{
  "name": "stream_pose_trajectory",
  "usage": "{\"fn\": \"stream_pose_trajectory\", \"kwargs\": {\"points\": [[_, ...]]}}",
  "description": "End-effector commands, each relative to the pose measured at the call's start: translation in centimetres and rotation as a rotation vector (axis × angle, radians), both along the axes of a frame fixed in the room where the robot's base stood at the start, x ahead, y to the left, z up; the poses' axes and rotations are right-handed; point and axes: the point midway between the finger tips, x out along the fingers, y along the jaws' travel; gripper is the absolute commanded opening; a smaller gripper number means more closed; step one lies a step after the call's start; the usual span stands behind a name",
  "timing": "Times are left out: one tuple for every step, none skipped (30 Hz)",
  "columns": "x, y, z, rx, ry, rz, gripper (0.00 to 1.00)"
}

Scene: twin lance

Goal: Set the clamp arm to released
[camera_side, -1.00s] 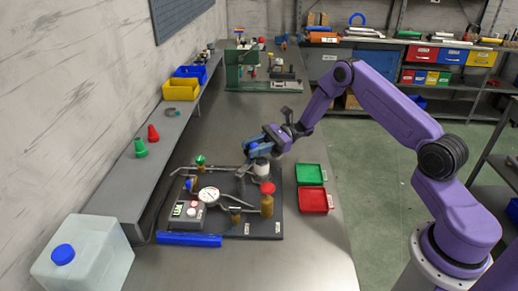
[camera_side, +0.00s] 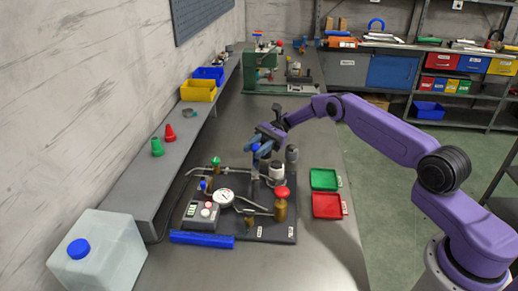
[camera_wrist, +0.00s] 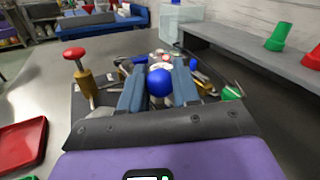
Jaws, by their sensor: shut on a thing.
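My gripper (camera_side: 262,150) is above the back of the dark fixture board (camera_side: 272,231), pointing down at a slant. Its blue fingers are shut on a blue ball knob (camera_wrist: 159,82), seen between them in the wrist view; the knob also shows in the side view (camera_side: 255,148). The knob appears to be the handle of the clamp arm; the lever under it is mostly hidden by my fingers. A white cylinder (camera_side: 277,171) stands just to the right of the fingers. I cannot read the clamp's exact angle.
The board also carries a gauge (camera_side: 223,197), a red-topped brass valve (camera_side: 282,203), a green-knobbed valve (camera_side: 216,162) and pipes. Green (camera_side: 324,179) and red (camera_side: 327,206) trays lie to the right. A jug (camera_side: 97,255) stands front left.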

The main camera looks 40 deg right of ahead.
Motion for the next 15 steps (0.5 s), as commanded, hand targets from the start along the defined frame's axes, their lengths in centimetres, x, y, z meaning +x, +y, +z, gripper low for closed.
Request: {"fn": "stream_pose_trajectory", "kwargs": {"points": [[0.13,0.11,0.01,0.002,-0.003,0.010,0.00],[0.15,0.17,0.01,0.002,-0.002,0.018,0.00],[0.22,0.24,0.04,0.002,-0.004,0.027,0.00],[0.25,0.28,0.03,0.002,-0.003,0.032,0.00],[0.28,0.31,0.03,0.002,-0.003,0.037,0.00],[0.29,0.36,0.02,0.002,-0.002,0.044,0.00],[0.33,0.40,0.04,0.003,-0.003,0.049,0.00],[0.36,0.43,0.05,0.003,-0.002,0.053,0.00],[0.40,0.46,0.06,0.002,-0.002,0.057,0.00],[0.41,0.47,0.05,0.002,-0.002,0.060,0.00],[0.41,0.50,0.04,0.003,-0.002,0.064,0.00],[0.44,0.51,0.06,0.003,-0.002,0.068,0.00],[0.45,0.54,0.07,0.003,-0.002,0.070,0.00],[0.45,0.55,0.08,0.003,-0.002,0.072,0.00],[0.46,0.57,0.10,0.003,-0.002,0.074,0.00]]}}
